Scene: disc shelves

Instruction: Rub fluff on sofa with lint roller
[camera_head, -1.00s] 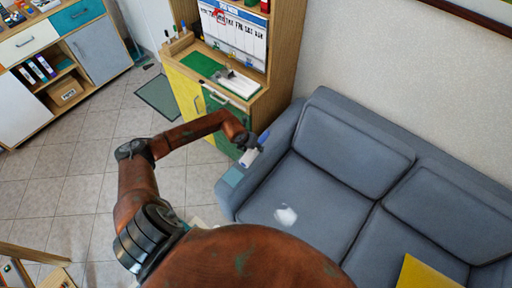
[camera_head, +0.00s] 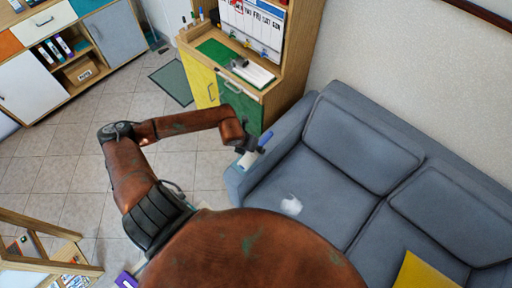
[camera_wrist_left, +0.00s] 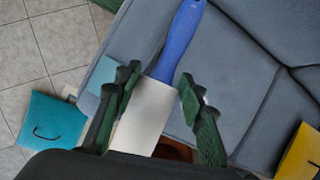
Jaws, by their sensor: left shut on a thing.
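The blue-grey sofa (camera_head: 360,150) fills the right of the head view. A small white piece of fluff (camera_head: 291,205) lies on its left seat cushion. My left gripper (camera_head: 249,149) is above the sofa's left arm, shut on the lint roller. The roller's blue handle (camera_head: 264,138) and white roll (camera_head: 246,159) show beside the fingers. In the left wrist view, the lint roller (camera_wrist_left: 178,45) sits between my fingers (camera_wrist_left: 160,92), its handle pointing up over the sofa (camera_wrist_left: 235,75). The fluff is not visible there. My right gripper is not in view.
A wooden cabinet (camera_head: 294,60) with yellow and green doors stands beside the sofa's left arm. A low shelf unit (camera_head: 70,265) is at bottom left. Tiled floor (camera_head: 75,165) is clear left of my arm.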

